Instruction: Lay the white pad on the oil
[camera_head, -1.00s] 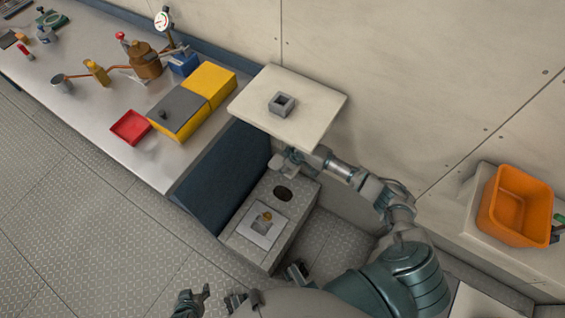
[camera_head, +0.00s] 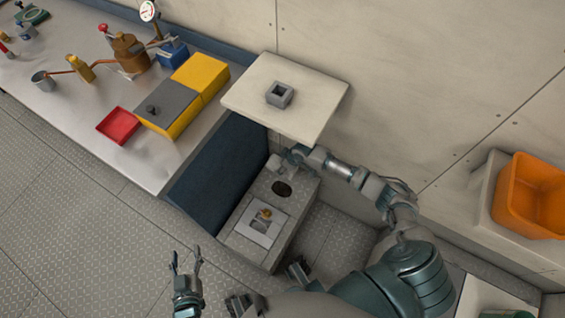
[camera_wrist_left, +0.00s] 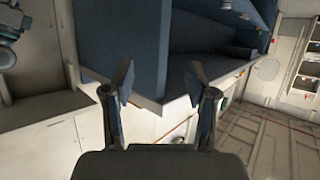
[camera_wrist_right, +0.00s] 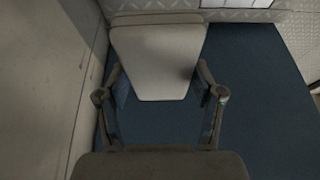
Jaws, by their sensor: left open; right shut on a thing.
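A dark oval patch (camera_head: 282,188), which looks like the oil, is on the same block just behind the pad. My right gripper (camera_head: 280,163) is shut at the front edge of a raised pale panel (camera_head: 250,88); a pale flat piece shows between its fingers in the right wrist view (camera_wrist_right: 158,60). The exact grip is partly hidden. My left gripper (camera_head: 186,262) is open and empty, over the floor left of the block.
A bench (camera_head: 75,100) at the left holds a yellow-and-grey box (camera_head: 190,95), a red tray (camera_head: 118,125) and copper fittings. A dark blue wall (camera_head: 220,170) stands beside the block. An orange bin (camera_head: 535,195) is at the right. The floor at left is clear.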

